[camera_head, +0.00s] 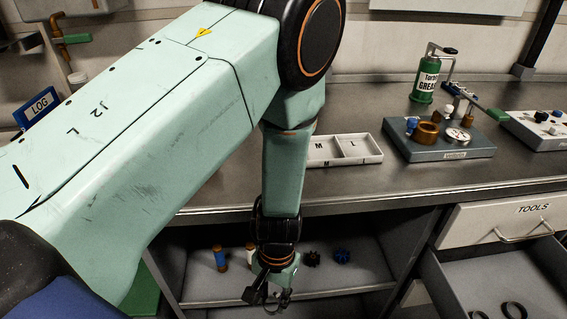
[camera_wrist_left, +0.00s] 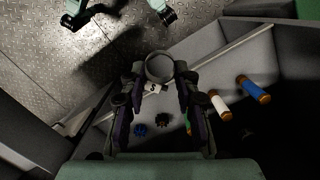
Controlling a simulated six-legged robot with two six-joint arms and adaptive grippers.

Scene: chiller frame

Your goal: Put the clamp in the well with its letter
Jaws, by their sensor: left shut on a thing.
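My left gripper (camera_head: 268,292) hangs low in front of the open shelf under the bench. In the left wrist view the left gripper (camera_wrist_left: 158,82) is shut on the clamp, a dark grey ring (camera_wrist_left: 160,67) with a white tag lettered S. The clamp is clear of the shelf floor. On the bench, a white tray (camera_head: 372,158) has wells lettered M and L. My left arm hides the tray's left end, so a well lettered S does not show. My right gripper is not in view.
The shelf (camera_head: 335,275) holds bottles (camera_head: 219,258) and small black (camera_head: 312,258) and blue (camera_head: 342,256) knobs. A grey fixture block (camera_head: 440,150) and green grease can (camera_head: 424,85) stand right of the tray. An open drawer (camera_head: 480,285) with dark rings juts out at lower right.

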